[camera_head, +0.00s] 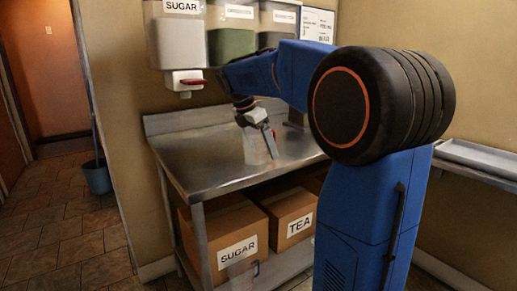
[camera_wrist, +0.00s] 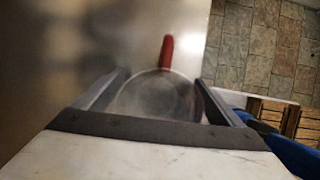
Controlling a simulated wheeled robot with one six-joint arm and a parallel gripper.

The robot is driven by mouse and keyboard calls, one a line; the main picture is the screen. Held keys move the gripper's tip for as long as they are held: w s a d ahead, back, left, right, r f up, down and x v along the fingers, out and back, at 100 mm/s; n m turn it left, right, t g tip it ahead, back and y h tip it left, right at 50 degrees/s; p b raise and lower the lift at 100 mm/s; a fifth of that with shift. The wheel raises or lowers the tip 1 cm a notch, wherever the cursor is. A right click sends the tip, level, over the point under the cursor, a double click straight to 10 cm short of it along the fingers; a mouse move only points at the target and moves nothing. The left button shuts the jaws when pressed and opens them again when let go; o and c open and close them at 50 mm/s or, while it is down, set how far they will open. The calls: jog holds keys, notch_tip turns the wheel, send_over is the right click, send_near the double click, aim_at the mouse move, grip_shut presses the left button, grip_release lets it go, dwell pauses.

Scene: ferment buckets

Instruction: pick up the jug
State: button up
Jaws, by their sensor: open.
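The jug (camera_wrist: 158,95) is clear and round-rimmed, with a red handle (camera_wrist: 166,52) pointing away from my gripper in the wrist view. In the head view the jug (camera_head: 253,151) is a faint see-through shape on the steel table (camera_head: 205,168). My gripper (camera_head: 262,139) is over the table at the jug, pointing down. In the wrist view its open fingers (camera_wrist: 161,78) are on either side of the jug's body. I cannot tell whether they touch it. The jug's near part is hidden by my gripper.
Dispensers hang on the wall above the table, the left one labelled SUGAR (camera_head: 180,42) with a red-levered tap (camera_head: 187,82). Boxes marked SUGAR (camera_head: 232,225) and TEA (camera_head: 290,215) sit on the lower shelf. A blue bucket (camera_head: 97,177) stands on the floor at left.

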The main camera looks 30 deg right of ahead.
jog(key=shift+d+f, duration=0.15)
jog(key=shift+f, duration=0.2)
jog(key=c, duration=1.1)
jog(key=shift+r, duration=0.1)
jog(key=shift+c, duration=0.2)
notch_tip(320, 180, up, 10)
